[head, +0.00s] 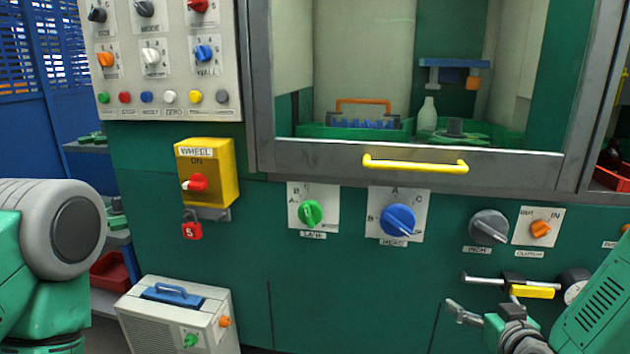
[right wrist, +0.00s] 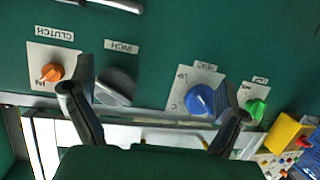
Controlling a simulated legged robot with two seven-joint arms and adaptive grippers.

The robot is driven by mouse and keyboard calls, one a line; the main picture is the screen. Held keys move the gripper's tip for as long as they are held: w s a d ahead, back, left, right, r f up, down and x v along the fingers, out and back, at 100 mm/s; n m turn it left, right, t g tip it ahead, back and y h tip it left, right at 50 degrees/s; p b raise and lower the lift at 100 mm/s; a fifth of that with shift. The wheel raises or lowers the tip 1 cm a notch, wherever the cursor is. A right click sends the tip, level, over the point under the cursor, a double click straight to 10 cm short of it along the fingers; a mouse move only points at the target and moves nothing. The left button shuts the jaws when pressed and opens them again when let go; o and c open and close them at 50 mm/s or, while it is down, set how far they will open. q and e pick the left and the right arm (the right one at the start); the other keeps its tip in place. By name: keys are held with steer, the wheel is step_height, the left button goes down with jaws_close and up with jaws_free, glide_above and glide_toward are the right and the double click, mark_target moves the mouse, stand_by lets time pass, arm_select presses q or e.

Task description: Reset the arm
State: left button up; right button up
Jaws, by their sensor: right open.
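My right gripper (head: 483,306) is at the lower right of the head view, in front of the green machine panel, below the INCH knob. Its fingers are apart with nothing between them. In the right wrist view the two dark fingers of my right gripper (right wrist: 157,80) stand wide apart, with the panel and its knobs beyond them. My green right arm (head: 595,310) comes in from the right edge. My left arm (head: 45,260) shows at the left edge; its gripper is outside the picture.
The panel carries a green knob (head: 312,213), a blue knob (head: 397,220), a grey INCH knob (head: 488,227) and an orange CLUTCH knob (head: 540,228). A yellow handle (head: 415,164) juts from the window frame. A yellow-handled lever (head: 532,292) is close to my right gripper. A beige box (head: 178,315) stands lower left.

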steer(key=s+a+f+n+g+y, duration=0.1)
steer(key=s+a+f+g, duration=0.15)
steer(key=s+f, duration=0.2)
steer(key=s+a+f+g+y, duration=0.1)
steer(key=s+a+f+g, duration=0.1)
steer(key=s+a+f, duration=0.3)
steer(key=s+f+g, duration=0.5)
steer(key=s, duration=0.7)
steer(key=s+f+g, duration=0.4)
steer(key=s+f, duration=0.2)
steer(key=s, duration=0.6)
steer(key=shift+d+g+h, duration=0.35)
steer(key=shift+h, duration=0.05)
steer(key=shift+f, duration=0.1)
arm_select(q)
steer(key=shift+c, duration=0.3)
